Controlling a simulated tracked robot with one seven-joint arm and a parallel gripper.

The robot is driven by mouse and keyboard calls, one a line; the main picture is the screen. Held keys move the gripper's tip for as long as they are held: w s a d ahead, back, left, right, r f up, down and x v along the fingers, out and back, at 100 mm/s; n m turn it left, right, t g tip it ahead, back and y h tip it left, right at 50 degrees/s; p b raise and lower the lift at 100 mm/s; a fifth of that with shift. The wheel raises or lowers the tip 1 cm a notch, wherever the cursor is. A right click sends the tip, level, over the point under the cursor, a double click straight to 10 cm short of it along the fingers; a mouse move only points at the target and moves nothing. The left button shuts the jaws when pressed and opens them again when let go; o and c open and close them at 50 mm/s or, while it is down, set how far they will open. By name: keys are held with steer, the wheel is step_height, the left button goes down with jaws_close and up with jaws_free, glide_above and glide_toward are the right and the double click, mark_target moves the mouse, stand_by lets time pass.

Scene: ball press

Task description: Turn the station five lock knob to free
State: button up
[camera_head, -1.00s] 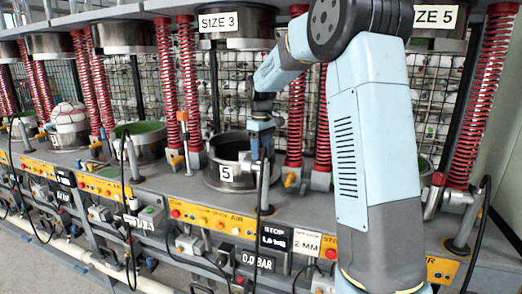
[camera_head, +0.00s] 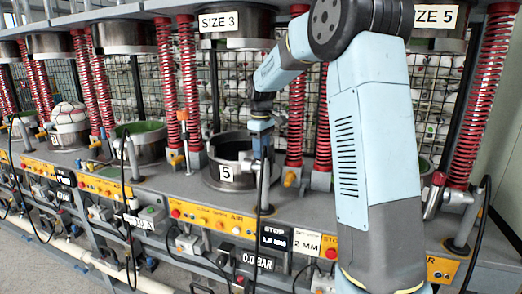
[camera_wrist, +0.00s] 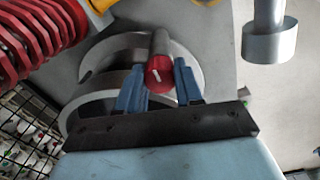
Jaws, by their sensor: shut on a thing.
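The lock knob (camera_wrist: 158,74) shows in the wrist view as a red round cap with a white line on its face, at the end of a grey metal shaft. The line is tilted a little from upright in that picture. My gripper (camera_wrist: 160,80) is shut on the knob, with one blue finger on either side. In the head view my gripper (camera_head: 260,146) is at the rim of the metal pot labelled 5 (camera_head: 226,173). The knob cannot be made out in that view.
Red coil springs (camera_head: 296,120) stand close to my arm. A grey post (camera_head: 267,190) with a black cable stands in front of the pot. In the wrist view a grey cylinder end (camera_wrist: 269,42) is at upper right and a red spring (camera_wrist: 40,35) at upper left.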

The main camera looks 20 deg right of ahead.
steer(key=o, duration=1)
steer(key=shift+o, duration=0.2)
steer(key=shift+w+r, duration=0.1)
steer(key=shift+r, duration=3.6)
steer(key=s+r+m+t, duration=0.2)
steer(key=s, duration=0.9)
steer(key=s+r+m+t, duration=0.1)
steer(key=s+r+m, duration=0.15)
steer(key=s, duration=0.75)
steer(key=s+f+m+t, duration=0.1)
steer(key=s+f+m, duration=0.1)
steer(key=s, duration=0.6)
steer(key=s+f+m+t, duration=0.1)
steer(key=s+f, duration=0.3)
steer(key=s, duration=0.5)
steer(key=shift+m+t, duration=0.3)
steer(key=shift+m, duration=0.15)
